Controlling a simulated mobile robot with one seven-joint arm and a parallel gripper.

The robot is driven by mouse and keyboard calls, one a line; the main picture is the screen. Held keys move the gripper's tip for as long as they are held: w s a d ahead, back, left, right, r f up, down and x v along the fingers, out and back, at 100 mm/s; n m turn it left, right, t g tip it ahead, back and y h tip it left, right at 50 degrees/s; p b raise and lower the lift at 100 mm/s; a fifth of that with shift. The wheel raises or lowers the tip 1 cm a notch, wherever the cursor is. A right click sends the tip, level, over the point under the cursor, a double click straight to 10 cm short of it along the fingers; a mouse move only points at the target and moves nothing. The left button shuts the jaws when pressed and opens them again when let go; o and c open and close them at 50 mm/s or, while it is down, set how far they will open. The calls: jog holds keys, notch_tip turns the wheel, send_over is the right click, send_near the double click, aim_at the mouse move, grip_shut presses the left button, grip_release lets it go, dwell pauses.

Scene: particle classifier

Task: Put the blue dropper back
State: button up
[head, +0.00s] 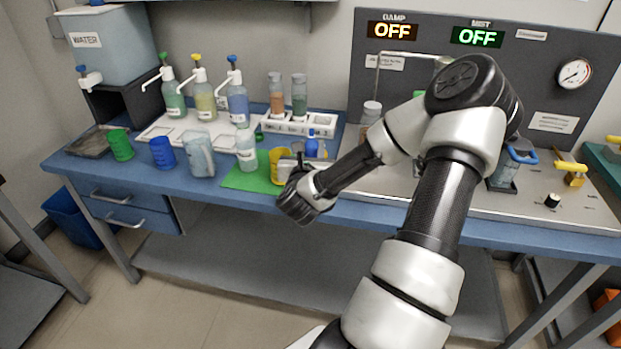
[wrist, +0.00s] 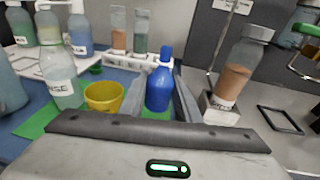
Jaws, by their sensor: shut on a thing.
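The blue dropper (wrist: 158,88) is a small blue bottle with a narrow blue cap, upright between the two fingers of my gripper (wrist: 163,100). My gripper is shut on it. In the head view the dropper (head: 312,146) shows just beyond my gripper (head: 303,163), in front of the white rack. Green mat (wrist: 152,115) shows around its lower part; I cannot tell whether its base touches the mat.
The yellow cup (wrist: 103,97) stands close left of the gripper, with a labelled bottle (head: 246,151) beyond it. The white rack (head: 297,124) holds two vials behind. A jar of brown particles (wrist: 236,72) stands to the right. Pump bottles (head: 204,101) stand at back left.

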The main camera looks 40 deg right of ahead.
jog(key=shift+f+b, duration=1.1)
jog(key=shift+f, duration=3.55)
jog(key=shift+f, duration=0.1)
jog(key=shift+f, duration=0.15)
jog(key=o, duration=1)
jog(key=shift+o, duration=0.2)
jog(key=shift+a+r, duration=0.1)
jog(key=shift+r, duration=0.25)
jog(key=p+v, duration=0.1)
jog(key=v, duration=1.1)
jog(key=shift+f+p, duration=0.15)
jog(key=shift+p, duration=0.15)
